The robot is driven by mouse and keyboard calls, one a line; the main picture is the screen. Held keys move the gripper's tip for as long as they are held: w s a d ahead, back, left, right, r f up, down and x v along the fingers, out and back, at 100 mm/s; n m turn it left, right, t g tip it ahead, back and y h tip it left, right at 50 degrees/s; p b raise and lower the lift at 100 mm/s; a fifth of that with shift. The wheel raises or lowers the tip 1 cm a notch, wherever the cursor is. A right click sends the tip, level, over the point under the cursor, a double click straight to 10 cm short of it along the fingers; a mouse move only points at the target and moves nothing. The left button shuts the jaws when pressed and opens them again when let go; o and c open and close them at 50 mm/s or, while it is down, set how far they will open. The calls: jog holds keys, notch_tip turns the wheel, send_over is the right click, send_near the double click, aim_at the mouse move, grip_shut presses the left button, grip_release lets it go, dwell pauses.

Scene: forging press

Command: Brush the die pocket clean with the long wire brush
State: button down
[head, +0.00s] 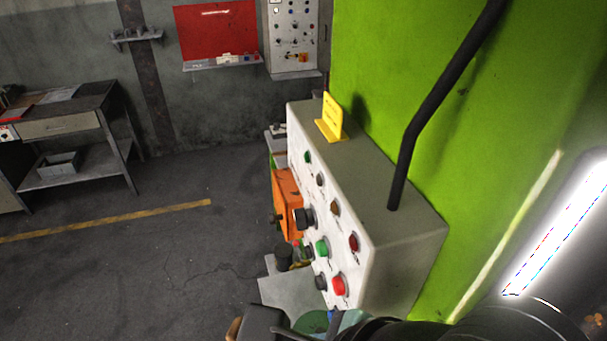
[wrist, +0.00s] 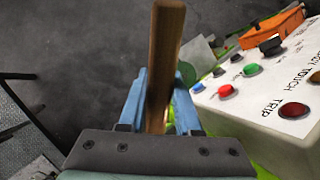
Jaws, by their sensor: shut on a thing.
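My gripper (wrist: 160,95) has blue fingers, closed on both sides of a brown wooden handle (wrist: 167,45). The handle sticks out past the fingertips to the top of the wrist view. I take it for the long wire brush, but no bristles show. In the head view a dark part of my arm end shows at the bottom edge, with a small tan piece beside it that I cannot make out. The die pocket is not visible in either view.
A control box (head: 407,250) with coloured buttons stands close by, against the green press body (head: 395,60); it also shows in the wrist view (wrist: 285,80). A bent black pipe (head: 430,105) rises from it. A workbench (head: 70,115) stands far left. The floor between is clear.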

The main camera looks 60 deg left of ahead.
jog(key=w+d+f+b, duration=0.1)
jog(key=w+d+b, duration=0.1)
jog(key=w+d, duration=0.2)
jog(key=w+d+f+b, duration=0.1)
jog(key=w+d+b, duration=0.1)
jog(key=w+d, duration=0.3)
jog(key=w+d+f+b, duration=0.1)
jog(key=w+d+b, duration=0.1)
jog(key=w+d, duration=0.2)
jog(key=shift+w+d+f, duration=0.15)
jog(key=shift+d+f, duration=0.05)
jog(key=shift+d, duration=0.6)
jog(key=shift+w+d+f, duration=0.1)
jog(key=shift+d+f, duration=0.1)
jog(key=shift+d, duration=0.55)
jog(key=shift+w+d+f, duration=0.4)
jog(key=shift+w+d, duration=0.25)
jog(key=shift+d, duration=0.15)
jog(key=shift+a+p, duration=0.1)
jog(key=shift+p, duration=0.4)
jog(key=shift+f+b, duration=0.3)
jog(key=shift+f, duration=0.85)
jog(key=shift+s+p, duration=0.1)
jog(key=shift+p, duration=0.35)
dwell(1.0)
jog(key=shift+w+r+p, duration=0.1)
jog(key=shift+w+p, duration=0.1)
jog(key=shift+p, duration=0.2)
jog(key=shift+w, duration=0.2)
